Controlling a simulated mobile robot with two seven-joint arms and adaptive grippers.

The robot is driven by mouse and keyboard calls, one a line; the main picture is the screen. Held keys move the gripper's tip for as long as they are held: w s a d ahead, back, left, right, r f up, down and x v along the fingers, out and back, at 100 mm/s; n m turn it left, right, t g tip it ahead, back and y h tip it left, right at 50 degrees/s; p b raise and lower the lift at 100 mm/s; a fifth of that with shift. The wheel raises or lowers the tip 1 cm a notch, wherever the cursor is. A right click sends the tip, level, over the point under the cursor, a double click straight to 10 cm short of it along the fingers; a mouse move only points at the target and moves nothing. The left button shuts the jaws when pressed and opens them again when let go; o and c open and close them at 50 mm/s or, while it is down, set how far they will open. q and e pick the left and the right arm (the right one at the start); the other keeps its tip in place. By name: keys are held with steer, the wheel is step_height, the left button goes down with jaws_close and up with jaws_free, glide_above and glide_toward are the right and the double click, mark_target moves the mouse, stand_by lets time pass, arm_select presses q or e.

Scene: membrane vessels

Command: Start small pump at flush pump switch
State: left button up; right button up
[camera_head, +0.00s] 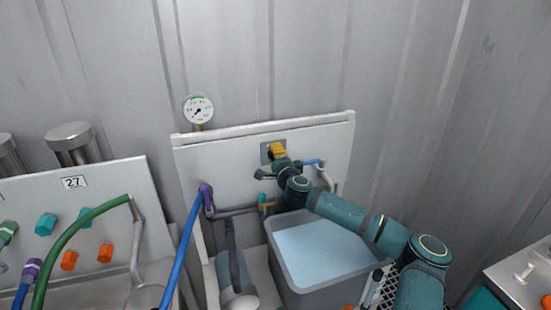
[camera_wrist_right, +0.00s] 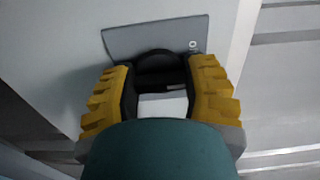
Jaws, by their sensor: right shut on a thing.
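The flush pump switch is a grey plate (camera_head: 265,154) on the white panel above the tub, and the plate also shows in the right wrist view (camera_wrist_right: 130,40). A dark rounded knob (camera_wrist_right: 160,57) stands out from it. My right gripper (camera_head: 278,150) is at the switch, its yellow-padded fingers on both sides of the knob and shut on it. The fingers hide most of the knob in the head view. Part of a white mark shows at the plate's right edge in the wrist view. The small pump (camera_head: 237,292) appears to be the grey body below left. My left gripper is out of view.
A grey tub of pale liquid (camera_head: 320,250) stands under my right arm. A blue hose (camera_head: 184,248) and pipes run left of it. A pressure gauge (camera_head: 199,109) sits above the panel. A panel marked 27 (camera_head: 73,182) stands at left, a bench (camera_head: 525,275) at right.

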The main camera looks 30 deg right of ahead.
steer(key=m+b, duration=0.1)
steer(key=m, duration=0.5)
stand_by(0.7)
steer(key=o, duration=1.2)
steer(key=shift+s, duration=0.1)
steer(key=v, duration=1.2)
steer(key=shift+a+r, duration=0.1)
